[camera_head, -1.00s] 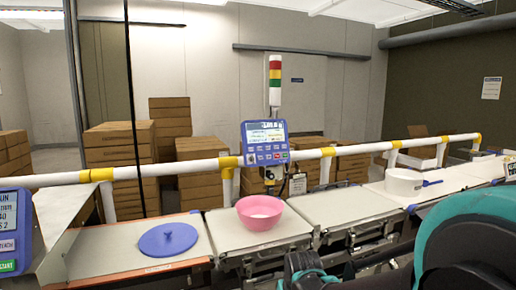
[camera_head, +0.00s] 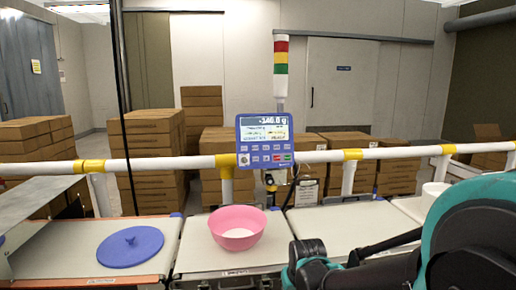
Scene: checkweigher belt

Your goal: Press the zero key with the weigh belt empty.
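The blue weigher terminal (camera_head: 266,141) is mounted at the white-and-yellow rail, with a lit screen (camera_head: 263,121) that seems to read about -340.0 g. Its keypad (camera_head: 265,158) has several pale keys plus a green and a red one; labels are too small to tell which is the zero key. A pink bowl (camera_head: 238,229) with something white inside stands on the belt section (camera_head: 198,262) below the terminal; I cannot tell whether this is the weigh belt. My arm crosses the lower right; my gripper cannot be made out.
A blue round lid (camera_head: 130,247) lies on the left belt (camera_head: 67,245). The belt section (camera_head: 345,226) right of the bowl looks bare where visible. A white tub (camera_head: 432,195) stands farther right, partly behind my arm. The rail (camera_head: 318,156) runs behind the belts; stacked cartons stand beyond.

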